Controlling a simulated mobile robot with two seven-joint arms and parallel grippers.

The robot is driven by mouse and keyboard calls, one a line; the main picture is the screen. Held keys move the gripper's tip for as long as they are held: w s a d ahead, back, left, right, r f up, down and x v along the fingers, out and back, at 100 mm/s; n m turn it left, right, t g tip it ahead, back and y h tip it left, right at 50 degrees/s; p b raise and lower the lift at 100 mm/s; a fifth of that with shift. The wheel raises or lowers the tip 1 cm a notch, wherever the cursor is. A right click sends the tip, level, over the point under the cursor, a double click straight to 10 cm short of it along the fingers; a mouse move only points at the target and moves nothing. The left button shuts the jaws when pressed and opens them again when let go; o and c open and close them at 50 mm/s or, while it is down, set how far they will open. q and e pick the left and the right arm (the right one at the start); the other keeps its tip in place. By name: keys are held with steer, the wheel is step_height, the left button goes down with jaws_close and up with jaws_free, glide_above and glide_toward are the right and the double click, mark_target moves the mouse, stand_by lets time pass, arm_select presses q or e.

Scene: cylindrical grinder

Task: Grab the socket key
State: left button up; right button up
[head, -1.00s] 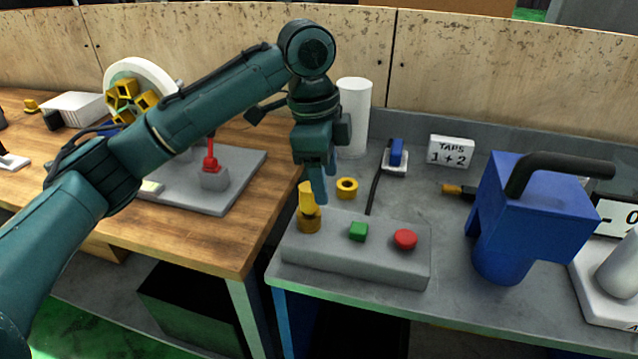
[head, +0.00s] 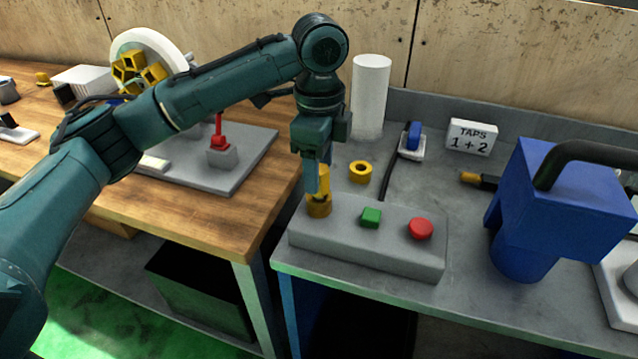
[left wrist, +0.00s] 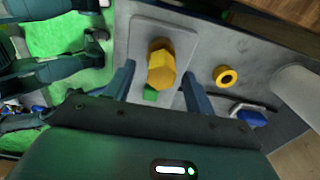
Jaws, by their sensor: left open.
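The socket key (head: 319,207), yellow with a darker gold base, stands upright at the left end of a grey control box (head: 367,258). In the left wrist view the key (left wrist: 160,68) shows its hexagonal top between the two fingers, with a gap on each side. My left gripper (head: 317,177) is open, pointing down at the key's upper part. One finger hides some of the key in the head view, so how far down the fingers reach is hard to tell.
The box also bears a green button (head: 371,217) and a red button (head: 420,228). Behind it are a yellow ring (head: 360,171), a white cylinder (head: 370,97) and a black cable (head: 388,178). A blue machine part (head: 560,205) stands to the right.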

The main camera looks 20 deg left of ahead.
arm_select(q)
step_height(320, 180, down, 3)
steer(key=shift+f, duration=0.2)
steer(key=c, duration=1.1)
steer(key=shift+r, duration=0.1)
